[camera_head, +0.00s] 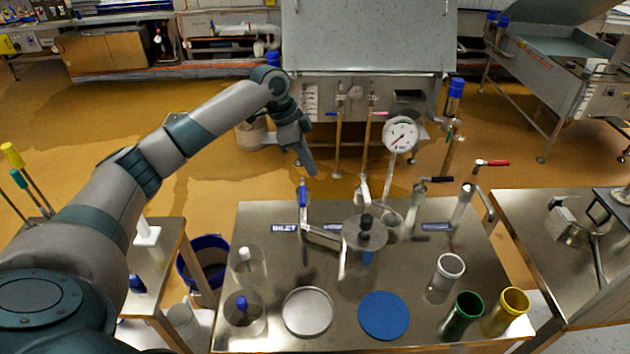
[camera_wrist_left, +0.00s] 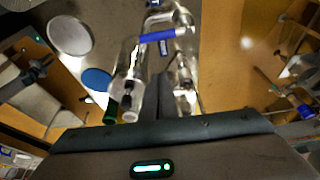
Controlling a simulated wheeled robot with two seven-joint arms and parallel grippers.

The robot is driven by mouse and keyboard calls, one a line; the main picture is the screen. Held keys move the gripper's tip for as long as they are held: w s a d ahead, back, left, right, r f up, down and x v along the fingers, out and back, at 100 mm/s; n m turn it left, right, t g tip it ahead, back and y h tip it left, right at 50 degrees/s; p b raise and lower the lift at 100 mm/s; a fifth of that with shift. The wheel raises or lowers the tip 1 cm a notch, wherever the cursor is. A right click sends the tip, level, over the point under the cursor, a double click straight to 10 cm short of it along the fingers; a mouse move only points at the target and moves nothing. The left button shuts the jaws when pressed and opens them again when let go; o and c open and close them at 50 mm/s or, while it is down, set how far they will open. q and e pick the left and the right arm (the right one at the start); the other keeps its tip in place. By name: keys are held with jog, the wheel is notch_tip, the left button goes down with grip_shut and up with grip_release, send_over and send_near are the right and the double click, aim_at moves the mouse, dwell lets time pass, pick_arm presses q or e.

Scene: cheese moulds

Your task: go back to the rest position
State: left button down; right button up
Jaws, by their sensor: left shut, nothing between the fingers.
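My left arm reaches in from the left in the head view. My left gripper (camera_head: 311,172) hangs in the air above the back edge of the steel table (camera_head: 400,220), pointing down. Its fingers are together with nothing between them. In the left wrist view the closed fingers (camera_wrist_left: 172,88) show in the middle, with the table's items beyond them. A blue-handled lever (camera_head: 303,196) stands below the gripper in the head view, apart from it.
The table bears a press with a round gauge (camera_head: 401,134), a grey disc (camera_head: 308,312), a blue disc (camera_head: 384,316), clear cylinders (camera_head: 248,267), a green cup (camera_head: 462,317) and a yellow cup (camera_head: 507,311). A blue bucket (camera_head: 203,262) stands on the floor. Open floor lies behind the table.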

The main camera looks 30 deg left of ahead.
pick_arm(q)
jog(key=shift+v, duration=0.8)
pick_arm(e)
jog(key=shift+f, duration=0.25)
pick_arm(q)
jog(key=shift+f, duration=0.1)
